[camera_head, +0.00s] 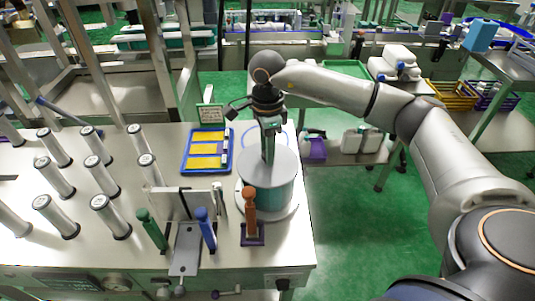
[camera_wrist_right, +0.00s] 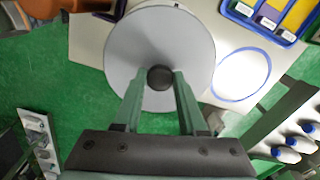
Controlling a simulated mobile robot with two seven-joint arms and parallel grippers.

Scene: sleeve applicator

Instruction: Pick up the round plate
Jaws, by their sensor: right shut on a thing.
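The round plate (camera_head: 283,163) is a light grey disc on top of a teal cylinder (camera_head: 268,197) near the right end of the table in the head view. In the right wrist view the plate (camera_wrist_right: 125,45) shows a dark round knob (camera_wrist_right: 160,78) at its middle. My right gripper (camera_head: 268,158) points down over the plate. Its two fingers (camera_wrist_right: 160,82) are shut on the knob, one on each side. I cannot tell whether the plate rests on the cylinder or is slightly above it. My left gripper is not in view.
An orange-handled tool (camera_head: 250,205), a blue one (camera_head: 206,228) and a green one (camera_head: 152,228) stand close by. A blue tray (camera_head: 184,165) with yellow strips lies behind left. A blue ring outline (camera_wrist_right: 240,75) marks bare table. Several metal cylinders (camera_head: 60,184) stand left.

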